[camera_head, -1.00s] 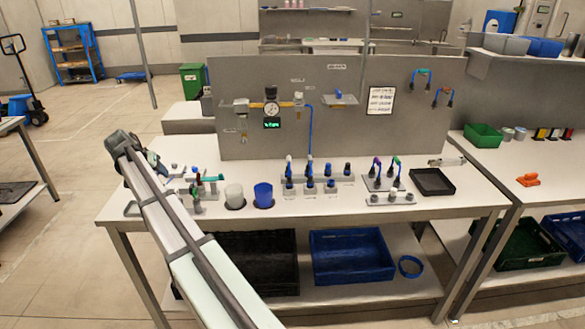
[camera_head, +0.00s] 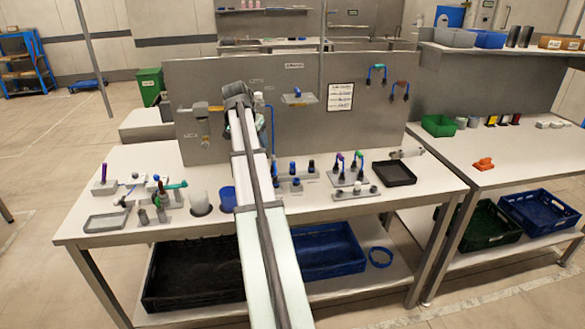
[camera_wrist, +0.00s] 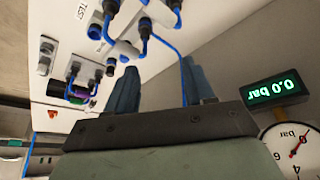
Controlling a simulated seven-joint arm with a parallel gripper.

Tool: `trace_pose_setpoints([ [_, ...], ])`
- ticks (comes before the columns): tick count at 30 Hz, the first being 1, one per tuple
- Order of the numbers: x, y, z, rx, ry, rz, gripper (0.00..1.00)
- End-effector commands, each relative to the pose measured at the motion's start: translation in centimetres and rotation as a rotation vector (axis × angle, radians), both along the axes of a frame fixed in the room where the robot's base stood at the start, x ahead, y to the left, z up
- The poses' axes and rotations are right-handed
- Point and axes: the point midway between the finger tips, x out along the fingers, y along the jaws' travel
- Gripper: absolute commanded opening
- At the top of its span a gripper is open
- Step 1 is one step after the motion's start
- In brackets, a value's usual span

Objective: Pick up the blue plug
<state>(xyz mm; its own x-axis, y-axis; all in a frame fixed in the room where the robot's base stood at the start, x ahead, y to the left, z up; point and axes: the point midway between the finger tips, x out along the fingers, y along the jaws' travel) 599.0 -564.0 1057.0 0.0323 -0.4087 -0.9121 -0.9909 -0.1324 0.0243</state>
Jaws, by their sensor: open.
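Several dark plugs with blue parts stand in a grey rack (camera_head: 315,179) at mid-bench in the head view, one blue-ended plug (camera_head: 295,183) near its front. I cannot tell which is the blue plug of the task. In the wrist view, blue-and-black plugs or fittings (camera_wrist: 94,32) show at the top, with a blue hose by them. My gripper (camera_wrist: 160,88) is open, its two blue-grey fingers apart with nothing held between them. In the head view my arm reaches up to the panel and hides the gripper's fingers, the gauge and part of the rack area.
A second rack (camera_head: 347,177) with coloured hose ends and a black tray (camera_head: 394,173) are to the right. An upright panel (camera_head: 370,120) backs the bench. A pressure display (camera_wrist: 275,90) is close right of my fingers.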

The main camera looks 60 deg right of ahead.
Motion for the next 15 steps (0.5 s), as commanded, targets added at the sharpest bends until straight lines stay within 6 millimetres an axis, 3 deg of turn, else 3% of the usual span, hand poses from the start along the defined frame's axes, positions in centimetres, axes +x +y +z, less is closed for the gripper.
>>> trace_pose_setpoints([
  [1, -2.0, -1.2, 0.3, 0.006, -0.005, -0.033, 0.53],
  [6, -6.2, -3.7, 1.2, 0.023, -0.017, -0.101, 0.53],
  [10, -7.9, -4.6, 1.5, 0.029, -0.021, -0.127, 0.53],
  [15, -8.3, -5.3, 0.5, 0.033, -0.021, -0.135, 0.53],
])
